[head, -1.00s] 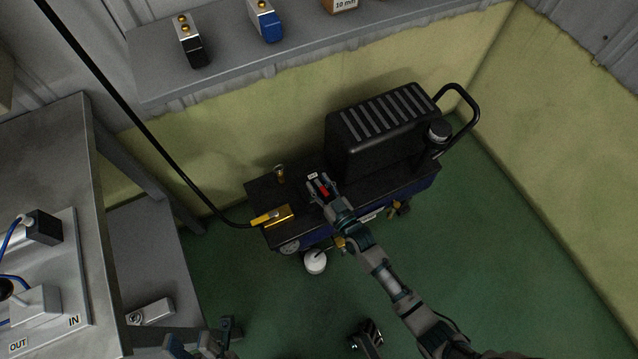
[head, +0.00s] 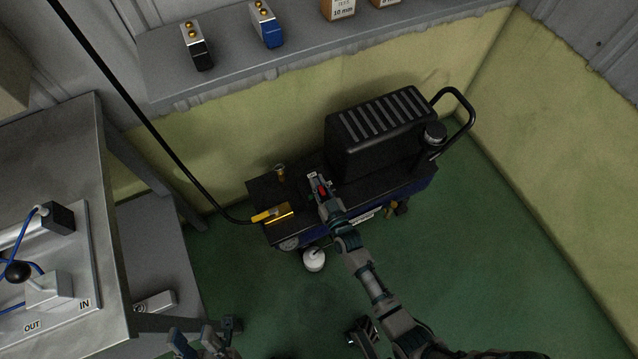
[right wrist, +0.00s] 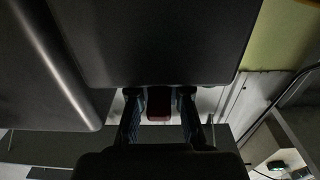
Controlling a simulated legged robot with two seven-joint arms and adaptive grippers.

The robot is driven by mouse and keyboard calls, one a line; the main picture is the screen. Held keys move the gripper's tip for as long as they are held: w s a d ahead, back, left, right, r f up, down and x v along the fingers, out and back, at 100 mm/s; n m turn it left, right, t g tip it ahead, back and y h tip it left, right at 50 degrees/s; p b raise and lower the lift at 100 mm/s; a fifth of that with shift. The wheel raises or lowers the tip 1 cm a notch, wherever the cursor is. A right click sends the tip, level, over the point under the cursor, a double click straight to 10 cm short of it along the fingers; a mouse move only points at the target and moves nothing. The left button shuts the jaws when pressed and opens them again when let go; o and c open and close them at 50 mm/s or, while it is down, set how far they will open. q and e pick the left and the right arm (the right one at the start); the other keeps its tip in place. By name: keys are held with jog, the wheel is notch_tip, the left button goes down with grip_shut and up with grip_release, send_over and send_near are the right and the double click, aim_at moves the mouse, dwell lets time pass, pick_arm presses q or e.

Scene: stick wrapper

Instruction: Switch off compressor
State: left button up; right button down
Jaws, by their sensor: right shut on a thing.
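The compressor (head: 378,135) is a black ribbed housing on a dark blue wheeled body, standing on the floor by the yellow wall. A small red switch (head: 322,189) is on its top, left of the housing. In the right wrist view the red switch (right wrist: 158,103) sits between my right fingers. My right gripper (head: 320,186) is shut on it, and the fingers partly hide it. My left gripper (head: 205,341) is low at the bottom left, away from the compressor; its finger opening is unclear.
A yellow hose fitting (head: 272,215) with a black hose joins the compressor's left end. A brass-coloured fitting (head: 280,172) stands behind it. A metal workbench (head: 90,150) is at the left. A grey shelf (head: 230,65) runs along the back. Green floor is clear at the right.

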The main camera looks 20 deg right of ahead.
jog(key=c, duration=1.1)
grip_release()
jog(key=shift+s, duration=0.25)
jog(key=s, duration=1.1)
jog(key=shift+s+d+f, duration=0.1)
jog(key=shift+s, duration=0.2)
